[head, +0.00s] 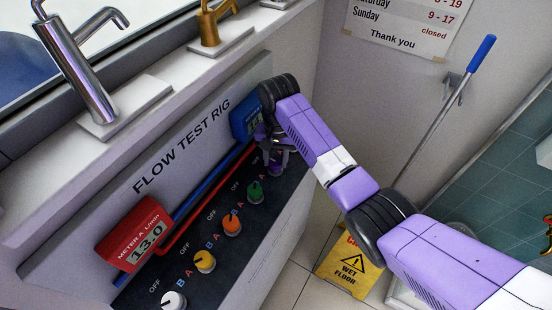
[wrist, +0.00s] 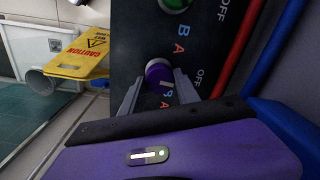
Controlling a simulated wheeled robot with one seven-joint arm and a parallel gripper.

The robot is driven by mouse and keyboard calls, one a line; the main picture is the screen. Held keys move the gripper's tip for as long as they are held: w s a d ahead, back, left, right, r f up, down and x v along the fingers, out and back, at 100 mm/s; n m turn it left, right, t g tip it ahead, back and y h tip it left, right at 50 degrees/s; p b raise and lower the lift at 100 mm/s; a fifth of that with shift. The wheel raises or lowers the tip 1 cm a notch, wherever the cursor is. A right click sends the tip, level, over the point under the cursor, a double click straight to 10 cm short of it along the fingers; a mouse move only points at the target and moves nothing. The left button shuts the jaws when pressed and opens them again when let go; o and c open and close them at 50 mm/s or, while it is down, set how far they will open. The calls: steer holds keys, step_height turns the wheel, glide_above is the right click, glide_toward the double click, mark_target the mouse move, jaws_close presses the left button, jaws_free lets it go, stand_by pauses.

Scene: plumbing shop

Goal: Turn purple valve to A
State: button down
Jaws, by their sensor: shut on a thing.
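The purple valve (wrist: 158,75) is a round knob on the dark panel, seen close up in the wrist view. My gripper (wrist: 160,82) has one grey finger on each side of it and is shut on it. A pale mark shows on the knob's face, but I cannot tell which letter it points to. Letters A and OFF are printed around the knob, partly hidden by the fingers. In the head view the purple valve (head: 274,160) is at the far end of the row, mostly covered by my gripper.
Green (head: 255,192), orange (head: 232,225), yellow (head: 204,261) and white (head: 173,301) valves line the panel. Red meter A (head: 134,232) reads 13.0. A blue meter (head: 241,122) is half hidden by my arm. A yellow wet floor sign (head: 345,268) stands on the floor.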

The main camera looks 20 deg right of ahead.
mark_target(275, 161)
steer(key=n, duration=0.6)
steer(key=shift+n, duration=0.3)
steer(key=n, duration=0.6)
steer(key=shift+a, duration=0.15)
steer(key=c, duration=0.9)
jaws_free()
steer(key=shift+r, duration=0.1)
step_height(275, 161, up, 8)
steer(key=shift+f+b, duration=0.15)
steer(key=shift+b, duration=0.5)
